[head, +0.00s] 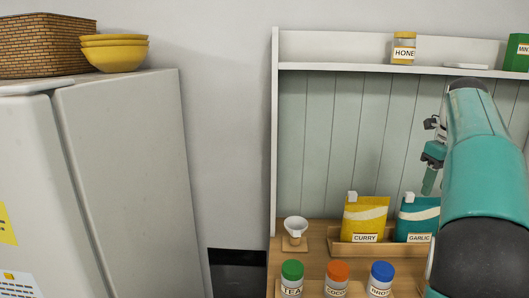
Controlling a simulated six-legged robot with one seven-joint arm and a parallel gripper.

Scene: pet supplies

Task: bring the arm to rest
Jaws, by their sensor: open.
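My arm rises along the right side of the head view, in front of the shelf unit. My gripper (431,168) shows only in part at the arm's left edge, pointing down, with its fingers open. It hangs above the teal garlic packet (417,219) as seen in the picture. Nothing shows held in the part that I see. The arm hides the rest of the gripper and some of the shelf behind it.
A yellow curry packet (364,217) stands beside the garlic. A white cup (295,227) and lidded jars labelled tea (291,279) and cocoa (336,279) stand on the wooden counter. A honey jar (403,49) sits on the upper shelf (340,67). A fridge (130,180) with yellow bowls (114,54) stands left.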

